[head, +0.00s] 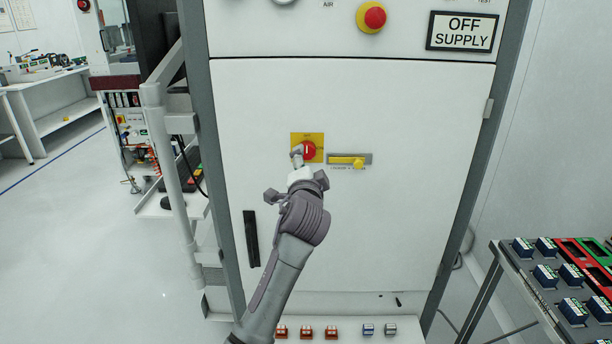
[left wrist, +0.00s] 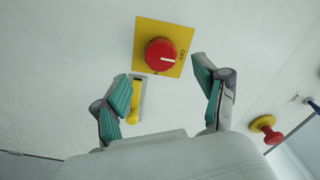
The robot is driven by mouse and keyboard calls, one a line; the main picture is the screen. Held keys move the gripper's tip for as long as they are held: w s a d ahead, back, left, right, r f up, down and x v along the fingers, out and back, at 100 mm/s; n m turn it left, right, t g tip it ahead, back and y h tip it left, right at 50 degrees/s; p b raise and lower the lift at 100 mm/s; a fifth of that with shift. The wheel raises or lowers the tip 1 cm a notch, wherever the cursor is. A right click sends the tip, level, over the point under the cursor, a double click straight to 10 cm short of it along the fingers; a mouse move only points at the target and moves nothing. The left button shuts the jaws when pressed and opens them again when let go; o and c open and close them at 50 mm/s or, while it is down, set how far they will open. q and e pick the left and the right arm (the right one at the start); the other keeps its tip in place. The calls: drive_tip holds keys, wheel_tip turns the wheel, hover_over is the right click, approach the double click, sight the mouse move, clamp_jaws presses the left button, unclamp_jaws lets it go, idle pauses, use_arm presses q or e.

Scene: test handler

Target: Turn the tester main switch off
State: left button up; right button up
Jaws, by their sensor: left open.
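The main switch is a red rotary knob (head: 309,151) on a yellow plate (head: 318,138) on the white cabinet door. In the left wrist view the knob (left wrist: 160,55) shows a white mark pointing right, toward small lettering that looks like OFF. My left gripper (head: 299,160) is in front of the switch, its arm partly covering the plate's lower left in the head view. In the left wrist view the gripper (left wrist: 161,68) is open and empty, its fingers apart and the knob between and beyond them; contact is not visible. My right gripper is not in view.
A yellow-handled latch (head: 350,161) sits just right of the switch. A red emergency button (head: 374,17) and an OFF SUPPLY sign (head: 462,31) are above. A black door handle (head: 251,238) is lower left. A rack of dark trays (head: 533,280) stands at the right.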

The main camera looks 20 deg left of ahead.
use_arm(q)
drive_tip(key=v, duration=0.6)
drive_tip(key=shift+w, duration=0.1)
wheel_tip(320, 180, down, 29)
drive_tip(key=s+d+g+h, duration=0.1)
drive_tip(key=d+g+h, duration=0.15)
drive_tip(key=g, duration=0.25)
drive_tip(key=s+f+g+h, duration=0.1)
drive_tip(key=s+f, duration=0.3)
drive_tip(key=f, duration=0.3)
drive_tip(key=s+f+n+g, duration=0.1)
drive_tip(key=s+f+g, duration=0.1)
drive_tip(key=s+f, duration=0.45)
drive_tip(key=s+f+g+h, duration=0.1)
drive_tip(key=s+f, duration=0.1)
drive_tip(key=f, duration=0.7)
drive_tip(key=s+a+f+n+g, duration=0.1)
drive_tip(key=s+a+f+g, duration=0.1)
drive_tip(key=s+f, duration=0.7)
drive_tip(key=s+a+f+n+g, duration=0.1)
drive_tip(key=s+f+n+g, duration=0.1)
drive_tip(key=s+f, duration=0.7)
drive_tip(key=s+a+f+n+g, duration=0.1)
drive_tip(key=s+a+f, duration=0.1)
drive_tip(key=s, duration=1.1)
drive_tip(key=s+a+f+n+g, duration=0.1)
drive_tip(key=s+a+f+g, duration=0.1)
drive_tip(key=s, duration=1.2)
drive_tip(key=shift+f+n, duration=0.4)
